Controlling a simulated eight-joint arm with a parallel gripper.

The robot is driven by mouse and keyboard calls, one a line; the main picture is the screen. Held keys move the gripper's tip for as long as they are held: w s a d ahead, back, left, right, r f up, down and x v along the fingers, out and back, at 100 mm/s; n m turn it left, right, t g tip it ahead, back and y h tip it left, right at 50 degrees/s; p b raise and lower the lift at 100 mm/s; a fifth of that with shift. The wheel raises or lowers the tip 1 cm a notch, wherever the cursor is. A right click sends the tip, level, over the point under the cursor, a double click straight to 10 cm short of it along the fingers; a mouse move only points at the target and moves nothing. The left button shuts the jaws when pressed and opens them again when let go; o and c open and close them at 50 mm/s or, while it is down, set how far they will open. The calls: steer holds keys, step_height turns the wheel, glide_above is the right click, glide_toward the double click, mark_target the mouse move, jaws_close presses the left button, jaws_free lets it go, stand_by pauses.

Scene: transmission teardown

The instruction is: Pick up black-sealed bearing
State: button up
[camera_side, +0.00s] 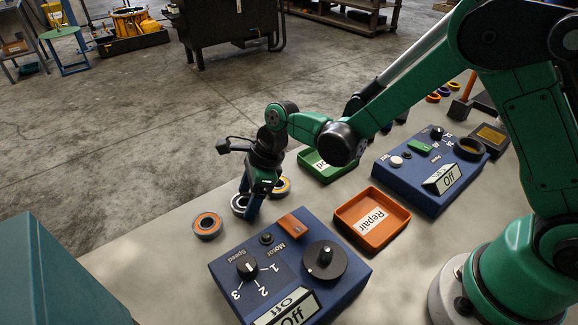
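My gripper (249,203) points down at the table with its two blue fingers apart. A bearing with a silvery ring and a dark centre (238,205) lies flat at the fingertips and is partly hidden by them. It looks like the black-sealed one. I cannot tell whether the fingers touch it or are shut on it. An orange-brown-sealed bearing (207,225) lies to the left, nearer the camera. A yellow-orange-sealed bearing (281,187) lies just right of the gripper, farther back.
A blue motor control box (225,268) stands close in front of the gripper. An orange Repair tray (398,226) and a green tray (318,174) lie to the right. A second blue box (400,180) stands beyond them. The table left of the bearings is clear.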

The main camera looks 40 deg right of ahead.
steer(key=c, duration=0.6)
steer(key=shift+r, duration=0.1)
steer(key=shift+c, duration=0.2)
step_height(320, 180, up, 19)
steer(key=shift+r, duration=0.2)
steer(key=s+d+f+n+g+h, duration=0.1)
steer(key=d+n+g+h, duration=0.1)
steer(key=d+n, duration=0.5)
steer(key=s+d+f+n+g+h, duration=0.1)
steer(key=d+n+g, duration=0.3)
steer(key=n, duration=1.1)
steer(key=s+d+h, duration=0.1)
steer(key=d, duration=0.2)
steer(key=shift+s+n, duration=0.15)
steer(key=shift+n, duration=0.15)
